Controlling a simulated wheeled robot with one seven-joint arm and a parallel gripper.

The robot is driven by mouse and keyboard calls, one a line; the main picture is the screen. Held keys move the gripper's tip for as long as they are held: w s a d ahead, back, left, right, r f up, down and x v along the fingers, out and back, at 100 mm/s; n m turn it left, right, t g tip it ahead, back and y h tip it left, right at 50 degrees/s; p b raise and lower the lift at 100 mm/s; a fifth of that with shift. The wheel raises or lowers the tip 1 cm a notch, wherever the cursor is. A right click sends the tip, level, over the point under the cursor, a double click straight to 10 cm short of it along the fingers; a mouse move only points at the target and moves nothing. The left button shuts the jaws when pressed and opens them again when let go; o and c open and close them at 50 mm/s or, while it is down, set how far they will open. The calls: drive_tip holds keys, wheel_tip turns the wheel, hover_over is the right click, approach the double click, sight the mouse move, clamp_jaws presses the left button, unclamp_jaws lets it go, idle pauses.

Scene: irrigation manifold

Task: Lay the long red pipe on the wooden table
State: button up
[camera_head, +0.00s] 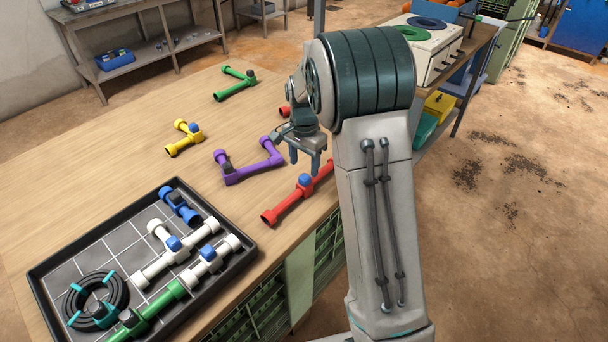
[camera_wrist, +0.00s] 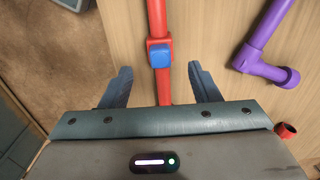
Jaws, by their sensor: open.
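The long red pipe (camera_head: 286,206) with a blue block (camera_head: 305,181) on it lies on the wooden table (camera_head: 120,135), close to its right edge. My gripper (camera_head: 305,162) is open above the pipe, pointing down, with nothing held. In the wrist view, the red pipe (camera_wrist: 157,20) runs between my open gripper's fingers (camera_wrist: 159,72), apart from both, and its blue block (camera_wrist: 159,54) sits just beyond the fingertips. My arm hides the pipe's far right end in the head view.
A purple U-shaped pipe (camera_head: 238,176) lies left of the red one. Yellow (camera_head: 180,146) and green (camera_head: 235,90) pipes lie farther back, with another red piece (camera_head: 284,110) partly hidden. A black tray (camera_head: 108,226) with several fittings fills the front left. Bare wood lies between them.

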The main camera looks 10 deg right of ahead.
sight(304, 177)
drive_tip(key=s+r+n+t, duration=0.1)
drive_tip(key=s+r+n, duration=0.4)
drive_tip(key=s+r, duration=0.75)
drive_tip(key=s+f+n, duration=0.1)
drive_tip(key=s+n, duration=0.2)
drive_tip(key=s, duration=0.4)
drive_tip(key=s+f+n+t, duration=0.1)
drive_tip(key=s+n, duration=0.1)
drive_tip(key=s, duration=0.6)
drive_tip(key=shift+a+f+n, duration=0.15)
drive_tip(key=shift+f+n, duration=0.1)
drive_tip(key=shift+n, duration=0.15)
